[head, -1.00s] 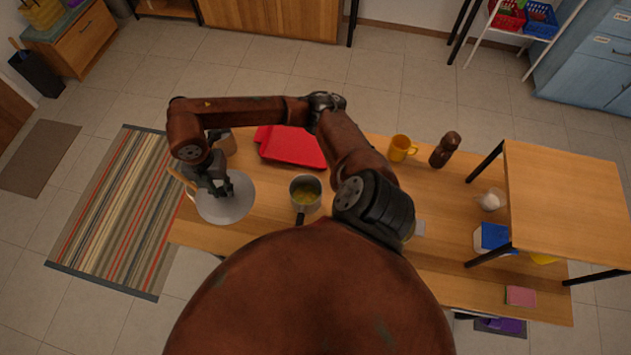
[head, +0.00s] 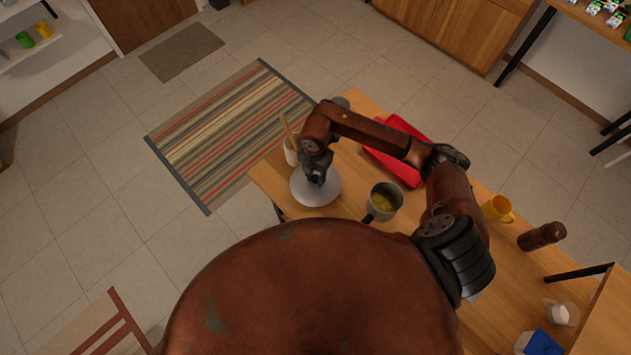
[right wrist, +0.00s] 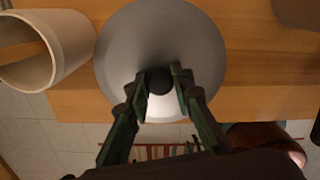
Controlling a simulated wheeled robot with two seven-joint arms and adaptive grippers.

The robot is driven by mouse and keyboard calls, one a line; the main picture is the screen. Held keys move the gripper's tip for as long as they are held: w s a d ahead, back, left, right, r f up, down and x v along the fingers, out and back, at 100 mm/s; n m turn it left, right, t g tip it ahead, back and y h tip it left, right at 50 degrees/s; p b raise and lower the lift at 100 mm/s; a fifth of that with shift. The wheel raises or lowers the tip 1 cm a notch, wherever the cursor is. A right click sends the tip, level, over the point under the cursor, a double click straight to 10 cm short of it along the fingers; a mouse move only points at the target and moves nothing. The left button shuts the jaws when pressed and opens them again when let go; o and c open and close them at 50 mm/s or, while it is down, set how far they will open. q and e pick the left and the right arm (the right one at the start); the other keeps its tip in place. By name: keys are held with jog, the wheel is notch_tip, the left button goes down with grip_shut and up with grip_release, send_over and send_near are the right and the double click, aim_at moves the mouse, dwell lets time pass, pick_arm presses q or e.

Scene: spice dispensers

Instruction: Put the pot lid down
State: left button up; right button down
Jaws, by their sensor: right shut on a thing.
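The pot lid (head: 326,194) is a grey disc over the left end of the wooden table. My right gripper (head: 317,176) is above it, shut on its knob. In the right wrist view the lid (right wrist: 160,40) is seen from above, its dark knob between the fingertips of my right gripper (right wrist: 163,82). I cannot tell whether the lid touches the table. The pot (head: 384,201) stands to the right of the lid, uncovered, with yellow contents in it. My left gripper is not in view.
A pale utensil holder (head: 291,152) stands close behind the lid, and shows at the left in the right wrist view (right wrist: 70,40). A red tray (head: 398,163) lies behind the pot. A yellow mug (head: 497,208) and a brown bottle (head: 541,236) stand farther right. The table's edge is near the lid.

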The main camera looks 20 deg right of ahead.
aim_at(315, 182)
jog(key=shift+f, duration=1.95)
jog(key=shift+f, duration=0.1)
jog(key=c, duration=1.7)
grip_release()
notch_tip(315, 182, up, 12)
jog(key=shift+r, duration=0.15)
